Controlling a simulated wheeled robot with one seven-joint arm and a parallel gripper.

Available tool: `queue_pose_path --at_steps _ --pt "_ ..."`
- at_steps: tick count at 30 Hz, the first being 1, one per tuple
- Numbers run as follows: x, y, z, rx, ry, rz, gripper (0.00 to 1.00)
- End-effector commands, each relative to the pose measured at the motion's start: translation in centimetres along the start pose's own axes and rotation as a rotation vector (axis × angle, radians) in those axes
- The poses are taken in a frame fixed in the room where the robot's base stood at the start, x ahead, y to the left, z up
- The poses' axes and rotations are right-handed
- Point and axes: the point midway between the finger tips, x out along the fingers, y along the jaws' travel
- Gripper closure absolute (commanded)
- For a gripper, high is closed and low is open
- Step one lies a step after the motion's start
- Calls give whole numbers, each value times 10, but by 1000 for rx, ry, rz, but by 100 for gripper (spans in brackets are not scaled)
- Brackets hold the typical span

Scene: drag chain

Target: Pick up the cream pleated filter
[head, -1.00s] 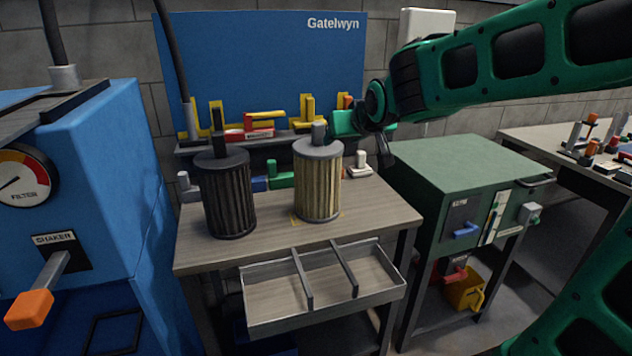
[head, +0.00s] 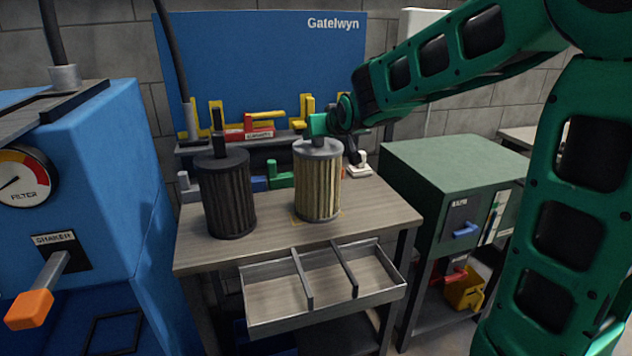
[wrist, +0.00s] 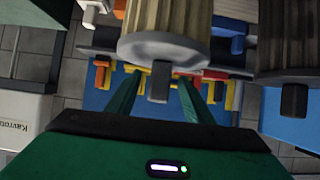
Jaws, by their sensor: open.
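The cream pleated filter (head: 317,181) stands upright on the wooden workbench (head: 385,212), with a grey cap and a grey knob on top. My gripper (head: 319,125) is at the knob, above the cap. In the wrist view the filter (wrist: 169,22) shows at the top, and its grey knob (wrist: 160,86) lies between the two green fingers of my gripper (wrist: 158,92). The fingers are apart, with a gap on each side of the knob. A dark pleated filter (head: 228,192) stands upright to the left on the same bench; its knob (wrist: 293,99) shows at right in the wrist view.
A divided metal tray (head: 262,318) sticks out from the bench front. The blue shaker machine (head: 115,150) stands left, a green cabinet (head: 440,160) right. Coloured clamps and blocks (head: 258,125) line the back below the blue panel (head: 270,60).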

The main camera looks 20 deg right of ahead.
Motion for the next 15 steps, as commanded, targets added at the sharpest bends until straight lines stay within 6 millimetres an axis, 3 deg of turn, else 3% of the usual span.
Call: queue_pose_path --at_steps 6,15 --pt "23 0 0 0 -1 0 53" --pt "25 0 0 0 1 0 53"
